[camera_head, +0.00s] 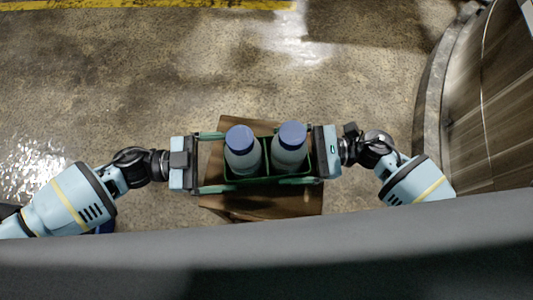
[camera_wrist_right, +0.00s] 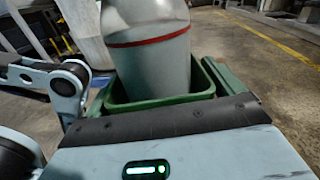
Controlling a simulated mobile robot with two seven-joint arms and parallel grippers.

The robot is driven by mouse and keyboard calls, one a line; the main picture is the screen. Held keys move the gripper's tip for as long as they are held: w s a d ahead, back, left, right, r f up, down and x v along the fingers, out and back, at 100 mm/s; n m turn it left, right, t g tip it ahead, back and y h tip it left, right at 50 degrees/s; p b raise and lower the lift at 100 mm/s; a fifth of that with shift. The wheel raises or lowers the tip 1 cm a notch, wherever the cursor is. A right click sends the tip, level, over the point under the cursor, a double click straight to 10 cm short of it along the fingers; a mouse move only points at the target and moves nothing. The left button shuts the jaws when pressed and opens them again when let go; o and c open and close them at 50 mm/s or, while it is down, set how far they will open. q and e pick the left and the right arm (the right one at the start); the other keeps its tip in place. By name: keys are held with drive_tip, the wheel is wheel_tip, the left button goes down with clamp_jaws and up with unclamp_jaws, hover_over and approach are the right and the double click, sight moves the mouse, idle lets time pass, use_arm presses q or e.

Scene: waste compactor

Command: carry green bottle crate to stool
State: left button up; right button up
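The green bottle crate (camera_head: 265,178) holds two bottles, a left one (camera_head: 242,150) and a right one (camera_head: 290,148), both with blue caps. It is over the wooden stool (camera_head: 262,208); I cannot tell whether it rests on it. My left gripper (camera_head: 212,162) is at the crate's left end, its fingers spread wide at the crate's two long sides. My right gripper (camera_head: 312,155) is at the right end. In the right wrist view the crate (camera_wrist_right: 160,103) is just ahead of the palm, with a grey, red-banded bottle (camera_wrist_right: 150,55) in it. Finger contact is not clear.
A large round metal machine (camera_head: 490,110) stands at the right. A yellow floor line (camera_head: 150,4) runs along the top. The concrete floor (camera_head: 120,80) around the stool is clear. A grey surface blocks the bottom of the head view.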

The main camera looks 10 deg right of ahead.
use_arm(q)
drive_tip(key=shift+o, duration=0.7)
use_arm(e)
drive_tip(key=shift+o, duration=0.7)
use_arm(q)
drive_tip(key=shift+w, duration=0.1)
use_arm(e)
drive_tip(key=shift+s, duration=0.1)
use_arm(q)
drive_tip(key=a, duration=1.2)
drive_tip(key=shift+w, duration=0.1)
use_arm(e)
drive_tip(key=d, duration=1.2)
drive_tip(key=shift+s, duration=0.2)
use_arm(q)
drive_tip(key=shift+r, duration=0.1)
